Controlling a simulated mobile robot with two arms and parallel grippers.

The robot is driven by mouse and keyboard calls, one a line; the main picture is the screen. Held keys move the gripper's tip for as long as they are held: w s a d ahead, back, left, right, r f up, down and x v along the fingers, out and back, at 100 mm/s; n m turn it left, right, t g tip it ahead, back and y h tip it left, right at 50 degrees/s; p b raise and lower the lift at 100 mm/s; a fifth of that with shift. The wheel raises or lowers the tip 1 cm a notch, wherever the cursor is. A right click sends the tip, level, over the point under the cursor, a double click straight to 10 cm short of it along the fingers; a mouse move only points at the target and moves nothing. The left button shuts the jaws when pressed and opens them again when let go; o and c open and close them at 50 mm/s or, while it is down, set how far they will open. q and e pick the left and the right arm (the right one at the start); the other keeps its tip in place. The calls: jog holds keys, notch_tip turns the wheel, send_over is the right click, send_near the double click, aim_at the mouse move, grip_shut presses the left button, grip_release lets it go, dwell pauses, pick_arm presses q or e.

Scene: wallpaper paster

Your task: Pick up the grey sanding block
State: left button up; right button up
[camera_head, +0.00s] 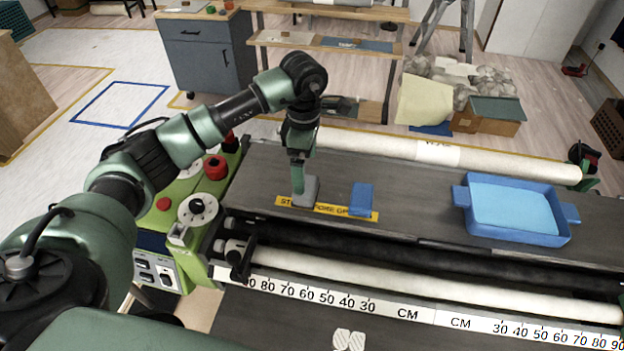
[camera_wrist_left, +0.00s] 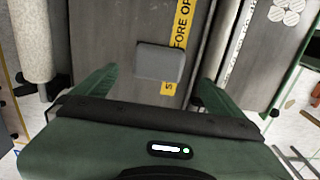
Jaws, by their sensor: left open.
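The grey sanding block (camera_head: 312,188) lies on the dark machine bed, partly over a yellow lettered strip. My left gripper (camera_head: 299,180) points down right at it and hides part of it in the head view. In the left wrist view the block (camera_wrist_left: 160,62) sits between and just ahead of the fingertips of my left gripper (camera_wrist_left: 159,77). The fingers are spread wide, with a gap on both sides of the block. My right gripper is in neither view.
A blue block (camera_head: 361,199) lies to the right on the yellow strip (camera_head: 330,209). A blue tray (camera_head: 515,236) stands farther right. A long pale roll (camera_head: 480,162) runs behind the bed, and a white roller (camera_head: 400,280) runs in front. Green controls with red knobs (camera_head: 215,167) stand left.

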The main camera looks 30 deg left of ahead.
pick_arm(q)
jog(key=shift+s+f+p, duration=0.25)
jog(key=shift+f+p, duration=0.25)
jog(key=shift+f, duration=0.25)
jog(key=f, duration=0.1)
jog(key=f+p, duration=0.1)
jog(key=f, duration=0.1)
jog(key=f+p, duration=0.1)
jog(key=shift+w+f, duration=0.25)
jog(key=shift+w, duration=0.1)
jog(key=shift+f, duration=0.2)
jog(key=c, duration=1.5)
jog(key=shift+r, duration=0.15)
notch_tip(320, 180, up, 12)
jog(key=b, duration=0.4)
notch_tip(320, 180, up, 7)
jog(key=b, duration=0.1)
send_over(306, 184)
jog(key=shift+s+r, duration=0.1)
jog(key=shift+r, duration=0.3)
